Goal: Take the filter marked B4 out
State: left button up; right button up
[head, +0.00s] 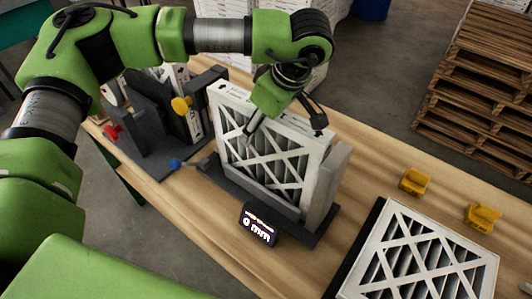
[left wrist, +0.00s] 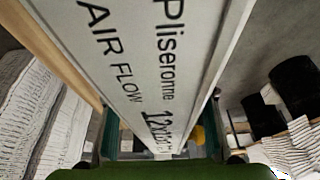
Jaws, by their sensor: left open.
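A white-framed pleated filter (head: 265,150) stands upright in a dark grey holder (head: 322,205) on the wooden bench. My left gripper (head: 284,124) is open at its top edge, with one finger in front of the lattice face and the other behind the frame. I cannot tell whether either finger touches it. In the left wrist view the filter's frame edge (left wrist: 130,60) fills the middle, printed "Pliseronne", "AIR FLOW" and a size starting with 12. No B4 mark is readable. My right gripper is not in view.
A small display (head: 259,224) by the holder reads 0 mm. Another filter (head: 425,262) lies flat at the front right, near two yellow blocks (head: 414,181). A dark fixture (head: 150,115) with red, yellow and blue knobs stands to the left. Wooden pallets (head: 480,85) are stacked beyond the bench.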

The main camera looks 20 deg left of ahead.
pick_arm(q)
jog(key=shift+f+b, duration=0.2)
jog(key=shift+b, duration=0.15)
dwell(0.3)
grip_shut()
notch_tip(320, 180, up, 7)
jog(key=shift+r+b, duration=0.1)
jog(key=shift+b, duration=0.95)
jog(key=s+a+b, duration=0.2)
jog(key=s+a, duration=0.1)
jog(key=s, duration=0.5)
jog(key=s+a+b, duration=0.2)
jog(key=s+a, duration=0.1)
jog(key=s, duration=0.6)
jog(key=shift+r+b, duration=0.15)
jog(key=shift+b, duration=0.2)
